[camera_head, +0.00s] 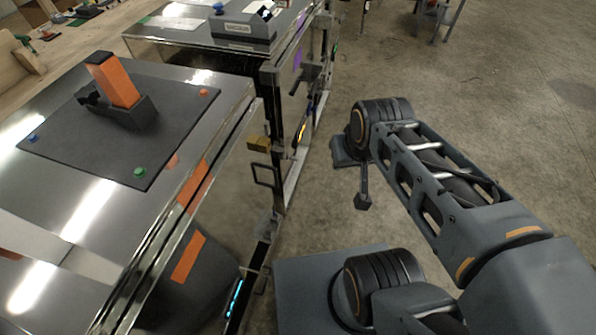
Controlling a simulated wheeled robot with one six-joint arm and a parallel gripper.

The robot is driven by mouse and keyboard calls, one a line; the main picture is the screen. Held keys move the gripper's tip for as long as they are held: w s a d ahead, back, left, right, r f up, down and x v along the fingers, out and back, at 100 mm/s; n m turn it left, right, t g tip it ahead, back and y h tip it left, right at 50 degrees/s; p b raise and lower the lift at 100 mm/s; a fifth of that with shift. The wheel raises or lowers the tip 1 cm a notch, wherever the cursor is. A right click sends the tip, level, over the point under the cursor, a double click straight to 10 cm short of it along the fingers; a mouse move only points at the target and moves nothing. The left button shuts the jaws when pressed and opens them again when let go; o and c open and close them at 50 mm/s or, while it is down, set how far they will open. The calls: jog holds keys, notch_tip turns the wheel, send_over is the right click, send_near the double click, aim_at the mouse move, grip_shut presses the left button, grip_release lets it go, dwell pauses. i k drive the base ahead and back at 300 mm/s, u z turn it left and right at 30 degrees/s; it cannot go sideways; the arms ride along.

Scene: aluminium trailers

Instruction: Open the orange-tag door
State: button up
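An orange tag (189,257) is on the dark, shiny front face of the near aluminium trailer (85,215) at the left. A second orange strip (193,184) is on the trailer's top edge above it. I take this front face to be the door; whether it is fully shut is unclear. A dark rectangular loop (263,175) and a brass-coloured block (258,144) are at its right side, by a dark upright bar. My gripper (358,178) is to the right of these, apart from them, over the floor. It appears empty; its finger opening is not clear.
A black plate (120,115) on the trailer top carries an orange block (114,82) in a dark holder and coloured buttons. Another trailer (190,25) stands behind. A metal stand (437,14) is at the top right. The concrete floor (500,110) at the right is mostly clear.

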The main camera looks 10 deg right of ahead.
aim_at(185, 292)
jog(key=z, duration=0.1)
jog(key=k, duration=0.65)
jog(key=u, duration=0.8)
jog(key=i, duration=0.5)
